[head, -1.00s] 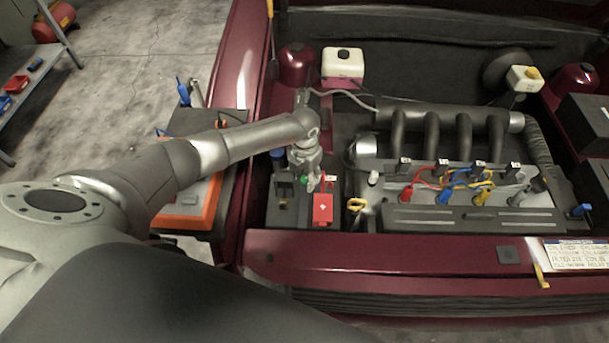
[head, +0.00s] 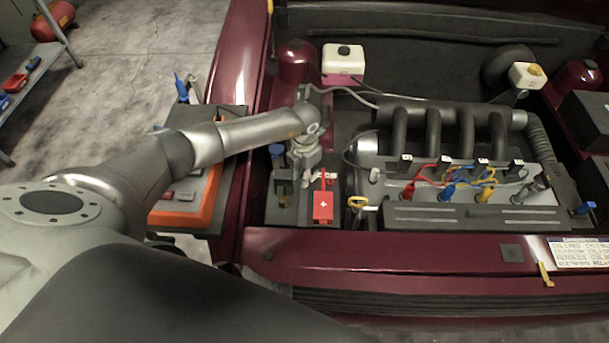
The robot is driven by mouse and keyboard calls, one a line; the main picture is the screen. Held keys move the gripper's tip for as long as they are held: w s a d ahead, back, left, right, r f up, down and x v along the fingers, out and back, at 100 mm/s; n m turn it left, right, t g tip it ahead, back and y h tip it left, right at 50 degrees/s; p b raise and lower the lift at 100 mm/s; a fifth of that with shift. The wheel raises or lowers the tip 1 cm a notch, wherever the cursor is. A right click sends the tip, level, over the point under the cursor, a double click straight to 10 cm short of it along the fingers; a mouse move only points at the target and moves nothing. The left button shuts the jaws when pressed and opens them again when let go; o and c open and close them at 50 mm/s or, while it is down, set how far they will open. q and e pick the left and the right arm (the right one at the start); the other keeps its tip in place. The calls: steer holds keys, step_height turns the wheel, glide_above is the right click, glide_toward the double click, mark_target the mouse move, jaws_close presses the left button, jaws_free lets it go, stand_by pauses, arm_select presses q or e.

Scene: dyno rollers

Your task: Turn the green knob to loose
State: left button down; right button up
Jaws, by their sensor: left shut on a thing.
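My left gripper (head: 304,172) points down over the black battery (head: 288,214) in the engine bay, just behind the red terminal cover (head: 323,207). It is shut at the spot where the green knob showed earlier. The green knob is now hidden behind the fingers, so its angle cannot be read. My right gripper is not in view.
A blue-topped part (head: 277,151) stands close to the left of the gripper. The engine (head: 470,215) with coloured leads lies to the right. The maroon front edge (head: 400,258) runs in front. An orange case (head: 185,216) sits under my left arm.

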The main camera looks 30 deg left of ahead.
arm_select(q)
steer(key=m+b, duration=0.3)
steer(key=m, duration=0.1)
steer(key=shift+f+m+b, duration=0.2)
steer(key=shift+m+b, duration=0.1)
steer(key=shift+b, duration=0.05)
steer(key=shift+r+m+b, duration=0.15)
steer(key=shift+m+b, duration=1.35)
steer(key=shift+m, duration=0.4)
steer(key=c, duration=1.2)
jaws_free()
steer(key=shift+r, duration=0.1)
step_height(320, 180, up, 12)
